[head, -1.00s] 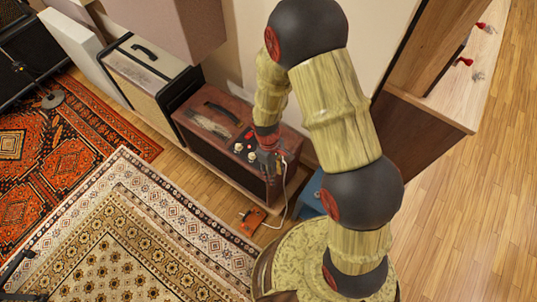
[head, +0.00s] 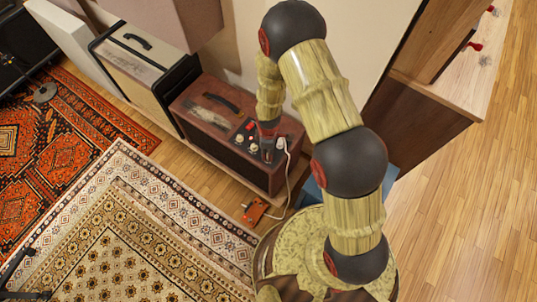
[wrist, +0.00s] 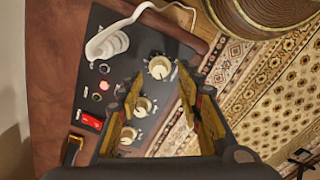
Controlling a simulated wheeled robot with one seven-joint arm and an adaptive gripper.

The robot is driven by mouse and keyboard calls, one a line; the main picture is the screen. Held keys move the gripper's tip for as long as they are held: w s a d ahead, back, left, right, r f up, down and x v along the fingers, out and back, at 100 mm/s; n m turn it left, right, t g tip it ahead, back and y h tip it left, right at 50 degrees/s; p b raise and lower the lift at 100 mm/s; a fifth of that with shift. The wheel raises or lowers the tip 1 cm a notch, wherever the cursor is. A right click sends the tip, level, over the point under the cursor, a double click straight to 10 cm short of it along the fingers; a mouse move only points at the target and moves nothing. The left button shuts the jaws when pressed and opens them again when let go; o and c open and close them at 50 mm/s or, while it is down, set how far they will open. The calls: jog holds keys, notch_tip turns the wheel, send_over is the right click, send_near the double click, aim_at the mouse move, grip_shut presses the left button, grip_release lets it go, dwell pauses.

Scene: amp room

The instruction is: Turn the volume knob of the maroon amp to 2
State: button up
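The maroon amp (head: 225,165) stands against the wall in the head view, with a dark control panel on its top right part. In the wrist view the panel (wrist: 110,70) carries three cream knobs in a row: one near the top (wrist: 159,67), a middle one (wrist: 142,106) and a lower one (wrist: 128,135). I cannot read which is volume. My gripper (wrist: 160,90) is open above the panel, its two fingers apart. The middle knob shows between them, nearer the left finger; I cannot tell whether they touch. In the head view my gripper (head: 268,150) is partly hidden.
A white cable plug (wrist: 108,42) sits in the panel, and a red switch (wrist: 91,120) is beside the knobs. An orange pedal (head: 255,211) lies on the floor. A cream amp (head: 135,80) stands left of the maroon one. A wooden cabinet (head: 425,120) stands right.

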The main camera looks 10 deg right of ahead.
jog(key=shift+f+b, duration=0.4)
jog(key=shift+f, duration=0.95)
jog(key=shift+c, duration=0.8)
jog(key=c, duration=0.8)
